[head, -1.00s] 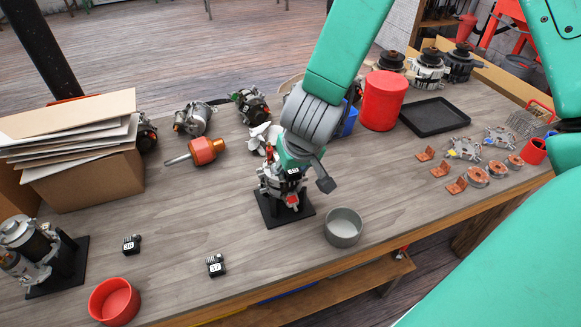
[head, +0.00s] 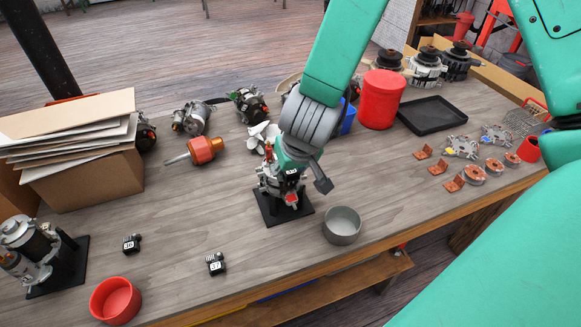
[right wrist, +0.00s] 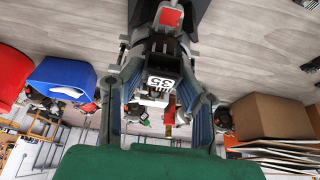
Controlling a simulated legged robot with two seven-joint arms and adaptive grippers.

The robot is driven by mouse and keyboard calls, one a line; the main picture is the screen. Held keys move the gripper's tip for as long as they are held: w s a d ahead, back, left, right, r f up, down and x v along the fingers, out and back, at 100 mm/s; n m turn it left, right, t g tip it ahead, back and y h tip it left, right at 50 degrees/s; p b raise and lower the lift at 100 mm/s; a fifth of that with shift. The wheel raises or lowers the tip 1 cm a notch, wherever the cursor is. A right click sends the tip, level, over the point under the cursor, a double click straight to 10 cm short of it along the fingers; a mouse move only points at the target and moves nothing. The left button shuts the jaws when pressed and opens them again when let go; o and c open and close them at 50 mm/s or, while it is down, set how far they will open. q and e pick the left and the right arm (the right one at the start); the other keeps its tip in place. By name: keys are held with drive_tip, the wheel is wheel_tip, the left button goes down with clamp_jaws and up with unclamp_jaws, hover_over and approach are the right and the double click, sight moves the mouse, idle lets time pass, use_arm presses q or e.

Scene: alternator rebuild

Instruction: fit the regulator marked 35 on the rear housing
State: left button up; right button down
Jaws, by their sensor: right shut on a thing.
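My right gripper (head: 290,174) is shut on the regulator marked 35 (right wrist: 161,84), a small black block with a white label. In the right wrist view the right gripper (right wrist: 160,98) has a finger on each side of it. The rear housing (head: 270,187) is a silver and dark part on a black stand (head: 270,215) in the middle of the bench. The regulator is at the housing's upper front side. I cannot tell whether it is seated or just close, as my gripper hides much of the contact. My left gripper is not in view.
Regulators marked 36 (head: 131,244) and 37 (head: 216,264) lie at the front left. A grey bowl (head: 342,226) stands close right of the stand. A red bowl (head: 115,301) is at the front edge. An orange-ended rotor (head: 204,150) lies behind left. Bare bench lies left of the stand.

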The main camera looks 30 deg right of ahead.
drive_tip(key=shift+f, duration=0.2)
idle(0.4)
drive_tip(key=shift+a, duration=0.1)
drive_tip(key=c, duration=1.1)
unclamp_jaws()
drive_tip(key=shift+r, duration=0.15)
drive_tip(key=shift+s+r, duration=0.1)
drive_tip(key=shift+r, duration=0.25)
drive_tip(key=w+p+v, duration=0.1)
drive_tip(key=p+v, duration=0.3)
drive_tip(key=v, duration=1)
drive_tip(key=shift+d+r+p, duration=0.2)
drive_tip(key=shift+r+p, duration=0.2)
drive_tip(key=shift+r, duration=0.15)
